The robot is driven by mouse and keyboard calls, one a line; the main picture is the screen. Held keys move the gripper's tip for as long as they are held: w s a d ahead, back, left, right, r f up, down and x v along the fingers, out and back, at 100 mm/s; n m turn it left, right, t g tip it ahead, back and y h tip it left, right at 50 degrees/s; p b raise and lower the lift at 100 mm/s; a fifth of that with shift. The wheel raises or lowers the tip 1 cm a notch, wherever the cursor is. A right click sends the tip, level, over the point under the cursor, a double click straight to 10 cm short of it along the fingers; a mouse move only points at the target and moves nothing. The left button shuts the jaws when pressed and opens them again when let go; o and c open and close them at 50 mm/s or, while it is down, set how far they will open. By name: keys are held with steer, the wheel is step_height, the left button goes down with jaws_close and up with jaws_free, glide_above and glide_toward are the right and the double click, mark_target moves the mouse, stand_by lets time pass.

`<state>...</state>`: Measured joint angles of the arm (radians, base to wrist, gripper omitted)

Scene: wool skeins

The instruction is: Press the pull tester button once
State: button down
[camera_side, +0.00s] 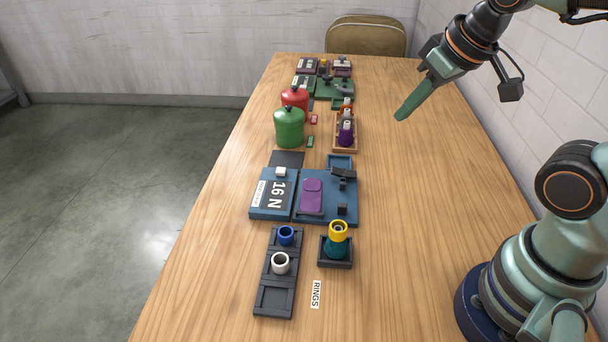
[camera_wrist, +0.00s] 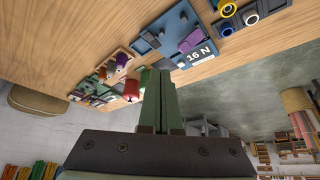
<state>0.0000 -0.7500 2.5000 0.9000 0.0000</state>
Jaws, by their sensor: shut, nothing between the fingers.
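The pull tester is a blue unit (camera_side: 258,205) on the table, with a dark display reading "16 N" (camera_side: 276,196). A small white raised piece (camera_side: 281,172), which looks like its button, stands at the display's far end. A blue plate (camera_side: 338,212) with a purple pad (camera_side: 311,195) and dark clamps adjoins it on the right. The display also shows in the wrist view (camera_wrist: 201,53). My gripper (camera_side: 402,116) is shut and empty, in the air over the right side of the table, well apart from the tester. Its closed green fingers show in the wrist view (camera_wrist: 158,76).
Red (camera_side: 295,99) and green (camera_side: 289,127) canisters stand beyond the tester. A wooden rack (camera_side: 346,147) holds coloured skeins. A black tray (camera_side: 272,299) with rings and a teal-yellow stack (camera_side: 337,239) are nearer. The table's right side is clear.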

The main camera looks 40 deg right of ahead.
steer(key=n+g, duration=0.6)
steer(key=n, duration=2.1)
glide_above(281, 170)
step_height(281, 170, down, 8)
steer(key=shift+r, duration=0.25)
step_height(281, 170, down, 14)
